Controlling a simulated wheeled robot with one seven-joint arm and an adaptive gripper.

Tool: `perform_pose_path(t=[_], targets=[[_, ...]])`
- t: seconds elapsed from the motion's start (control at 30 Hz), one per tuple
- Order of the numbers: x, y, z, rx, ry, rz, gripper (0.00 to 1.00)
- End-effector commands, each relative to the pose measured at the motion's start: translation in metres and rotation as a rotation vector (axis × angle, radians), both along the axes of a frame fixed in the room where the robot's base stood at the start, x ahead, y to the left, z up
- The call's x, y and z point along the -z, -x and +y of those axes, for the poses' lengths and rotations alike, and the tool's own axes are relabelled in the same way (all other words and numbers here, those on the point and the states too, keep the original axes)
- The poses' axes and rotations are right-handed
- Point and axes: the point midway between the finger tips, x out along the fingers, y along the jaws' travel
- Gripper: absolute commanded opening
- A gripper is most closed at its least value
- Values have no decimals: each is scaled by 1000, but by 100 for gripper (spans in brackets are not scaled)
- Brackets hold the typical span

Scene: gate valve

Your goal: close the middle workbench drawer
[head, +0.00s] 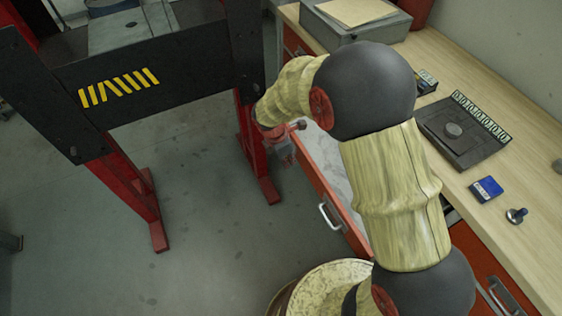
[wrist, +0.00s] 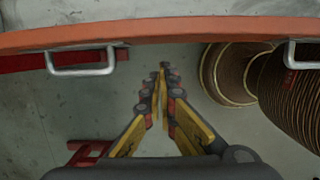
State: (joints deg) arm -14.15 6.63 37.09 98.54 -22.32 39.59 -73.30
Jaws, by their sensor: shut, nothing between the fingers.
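The middle workbench drawer stands pulled out, its red-orange front (head: 345,225) away from the bench and its pale interior showing in the head view. One silver handle (head: 330,216) shows there. In the wrist view the drawer front (wrist: 180,33) crosses the top, with a left handle (wrist: 80,62) and a right handle (wrist: 301,52). My gripper (wrist: 162,74) is shut and empty, its fingertips between the handles in the picture, over the floor. In the head view my gripper (head: 286,152) is by the drawer's far end, partly hidden by my arm; contact cannot be told.
The wooden workbench top (head: 465,80) holds a grey box (head: 350,18), a dark plate (head: 460,130), a blue box (head: 487,189) and a small knob (head: 516,215). A black stand with red legs (head: 150,80) is at left. Grey floor (head: 210,220) lies clear between stand and drawer.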

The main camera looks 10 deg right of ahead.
Motion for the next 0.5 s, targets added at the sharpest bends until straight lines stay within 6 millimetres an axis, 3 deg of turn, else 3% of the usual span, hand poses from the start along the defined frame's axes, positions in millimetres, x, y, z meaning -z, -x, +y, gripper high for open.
perform_pose_path(t=[0.2, 0.5], targets=[[0, -4, -17, 1, 0, 2, 0], [-1, -4, -19, 0, 1, 2, 0]])
